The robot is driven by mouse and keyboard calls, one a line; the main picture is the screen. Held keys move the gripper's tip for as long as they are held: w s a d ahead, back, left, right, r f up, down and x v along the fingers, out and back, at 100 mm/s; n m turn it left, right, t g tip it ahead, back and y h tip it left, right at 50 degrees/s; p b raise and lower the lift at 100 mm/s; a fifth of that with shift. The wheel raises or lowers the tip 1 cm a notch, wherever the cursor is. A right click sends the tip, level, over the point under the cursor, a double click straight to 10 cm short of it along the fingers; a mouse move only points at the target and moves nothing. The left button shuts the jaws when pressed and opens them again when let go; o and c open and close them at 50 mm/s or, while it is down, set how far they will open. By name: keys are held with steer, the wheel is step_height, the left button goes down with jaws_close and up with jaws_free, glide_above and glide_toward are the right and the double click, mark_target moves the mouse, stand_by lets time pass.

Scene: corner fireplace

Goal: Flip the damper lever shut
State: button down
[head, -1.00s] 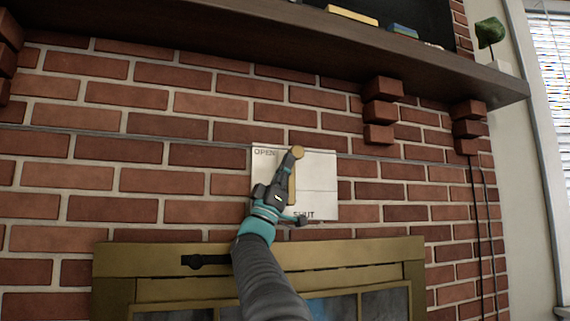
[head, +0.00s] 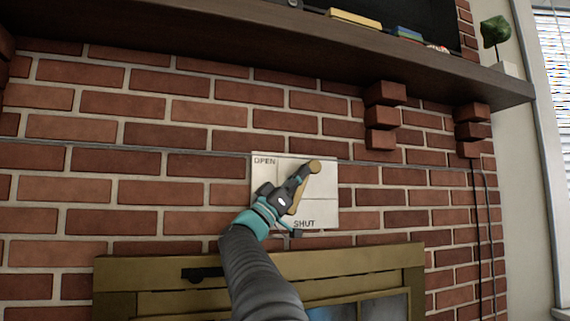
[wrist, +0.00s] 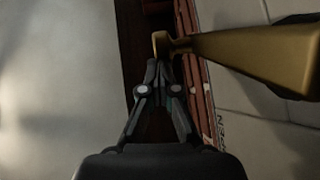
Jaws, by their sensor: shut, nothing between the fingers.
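The brass damper lever (head: 297,208) is mounted on a white plate (head: 325,212) on the brick wall. The plate reads OPEN at its top left and SHUT at its bottom.
A dark mantel shelf (head: 250,45) runs above, with books (head: 355,19) on it. Brick corbels (head: 383,118) stick out right of the plate. The brass fireplace frame (head: 385,256) with a black handle (head: 200,274) is below. Cables hang at the right.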

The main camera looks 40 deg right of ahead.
steer(key=shift+s+d+r+m+g+y+p, duration=0.2)
steer(key=shift+d+y+p, duration=0.15)
steer(key=shift+y+p, duration=0.15)
steer(key=shift+s+d+r+m+g+y+p, duration=0.1)
steer(key=shift+d+r+g+y+p, duration=0.15)
steer(key=shift+y+p, duration=0.25)
steer(key=shift+s+d+f+p, duration=0.1)
steer(key=shift+d+f+p, duration=0.15)
steer(key=shift+d+p, duration=0.15)
steer(key=s+d+f, duration=0.1)
steer(key=d+f, duration=0.4)
steer(key=f, duration=0.1)
steer(key=shift+s+d+p, duration=0.15)
steer(key=shift+p, duration=0.15)
steer(key=shift+f, duration=0.2)
steer(key=w+a+r+p, duration=0.1)
steer(key=a+r+p, duration=0.1)
steer(key=a+r, duration=0.4)
steer(key=a, duration=0.5)
steer(key=shift+w+r, duration=0.3)
